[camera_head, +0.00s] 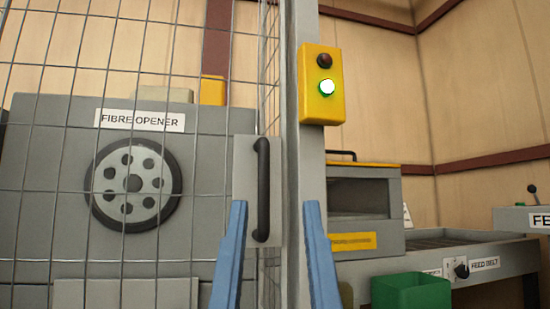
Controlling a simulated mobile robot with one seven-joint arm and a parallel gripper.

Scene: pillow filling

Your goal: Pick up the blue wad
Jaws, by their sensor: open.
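No blue wad shows in this view. My gripper (276,205) is at the bottom centre, with its two blue fingers pointing up and spread apart. No object is held between them. The fingers appear on either side of the black door handle (262,190) and the grey post (304,180); I cannot tell how far they are from these.
A wire mesh guard (60,75) stands before the fibre opener (60,150) at left. A yellow box (322,85) on the post has a lit green lamp and a dark red one. At right are a grey machine (385,240), feed belt (435,243) and green bin (412,292).

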